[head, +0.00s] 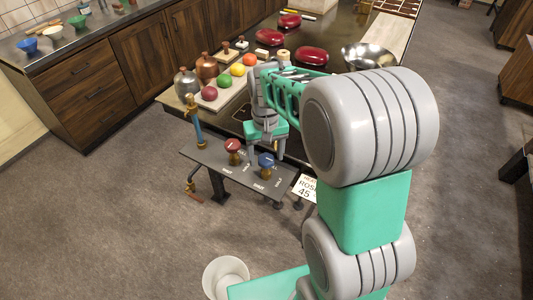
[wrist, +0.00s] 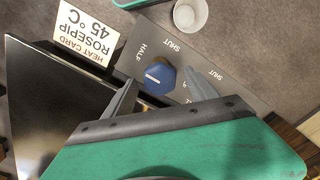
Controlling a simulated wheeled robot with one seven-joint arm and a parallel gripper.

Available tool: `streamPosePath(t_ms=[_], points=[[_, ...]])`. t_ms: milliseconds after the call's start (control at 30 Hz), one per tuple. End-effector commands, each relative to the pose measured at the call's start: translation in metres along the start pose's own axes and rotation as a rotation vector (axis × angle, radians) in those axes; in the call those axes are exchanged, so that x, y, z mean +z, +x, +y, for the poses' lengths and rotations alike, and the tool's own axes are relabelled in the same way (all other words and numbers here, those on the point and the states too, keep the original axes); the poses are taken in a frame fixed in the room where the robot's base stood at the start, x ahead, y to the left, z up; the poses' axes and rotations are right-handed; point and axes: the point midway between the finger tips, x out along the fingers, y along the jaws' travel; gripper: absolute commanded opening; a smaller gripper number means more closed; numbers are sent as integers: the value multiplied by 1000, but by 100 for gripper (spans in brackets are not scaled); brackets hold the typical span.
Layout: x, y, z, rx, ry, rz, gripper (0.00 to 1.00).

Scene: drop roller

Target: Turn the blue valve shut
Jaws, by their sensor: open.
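The blue valve (head: 266,160) is a faceted knob on a brass stem on the dark grey panel (head: 215,165). In the wrist view the blue knob (wrist: 160,78) carries a short white mark on its left part, below the word HALF; one SHUT label is above it. My gripper (head: 265,152) is open, reaching down over the panel. In the wrist view my gripper (wrist: 162,77) has one finger on each side of the blue knob, with nothing clearly gripped. I cannot tell whether a finger touches it. The lettering right of the knob is partly hidden by a finger.
A red valve (head: 232,146) stands just left of the blue one. A copper pipe with a blue section (head: 197,127) rises behind the panel's left end. A white bucket (head: 226,277) stands on the floor in front.

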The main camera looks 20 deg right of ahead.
Motion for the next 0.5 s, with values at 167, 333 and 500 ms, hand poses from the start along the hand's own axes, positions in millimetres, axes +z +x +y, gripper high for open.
streamPosePath(t_ms=[167, 333, 500], points=[[0, 3, 0, 0, 0, 2, 66], [0, 3, 0, 0, 0, 1, 60], [0, 3, 0, 0, 0, 1, 46]])
